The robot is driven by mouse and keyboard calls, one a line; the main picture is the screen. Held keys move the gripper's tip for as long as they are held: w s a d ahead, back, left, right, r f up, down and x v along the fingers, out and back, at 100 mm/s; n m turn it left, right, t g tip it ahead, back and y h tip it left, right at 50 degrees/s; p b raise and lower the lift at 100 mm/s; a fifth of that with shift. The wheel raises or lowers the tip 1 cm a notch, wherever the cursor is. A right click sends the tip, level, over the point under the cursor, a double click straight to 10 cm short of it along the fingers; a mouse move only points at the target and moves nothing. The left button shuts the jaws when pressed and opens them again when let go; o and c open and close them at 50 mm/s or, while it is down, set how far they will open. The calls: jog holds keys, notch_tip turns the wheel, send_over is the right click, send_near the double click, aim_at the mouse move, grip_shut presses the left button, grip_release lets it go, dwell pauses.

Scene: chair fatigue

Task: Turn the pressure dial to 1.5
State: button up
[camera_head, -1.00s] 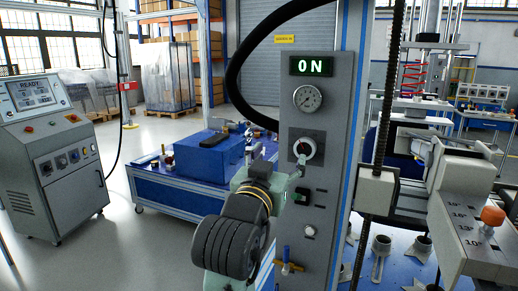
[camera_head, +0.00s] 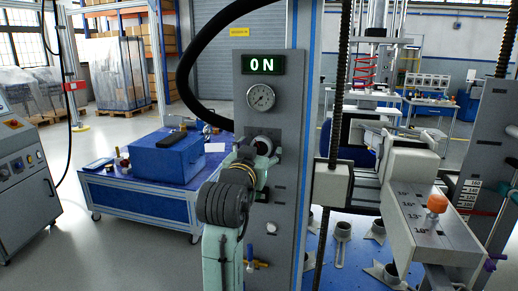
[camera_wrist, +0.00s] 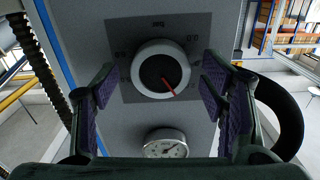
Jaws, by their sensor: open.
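The pressure dial (camera_wrist: 151,73) is a round knob with a light rim, dark face and red pointer line on a grey plate. In the wrist view the red line points down and right; the printed marks look upside down and are hard to read. The dial also shows on the panel in the head view (camera_head: 266,142), partly hidden by my arm. My gripper (camera_wrist: 158,92) is open, with one purple-padded finger on each side of the dial and visible gaps. It also shows just below the dial in the head view (camera_head: 262,160).
A round gauge (camera_head: 261,97) and a lit "ON" display (camera_head: 264,65) sit above the dial on the grey panel (camera_head: 288,120). A black hose (camera_head: 188,70) curves left of the panel. A test machine with an orange knob (camera_head: 437,203) stands right. A blue cart stands left.

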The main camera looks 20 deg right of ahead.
jog(key=shift+w, duration=0.1)
jog(key=shift+c, duration=0.5)
jog(key=c, duration=1)
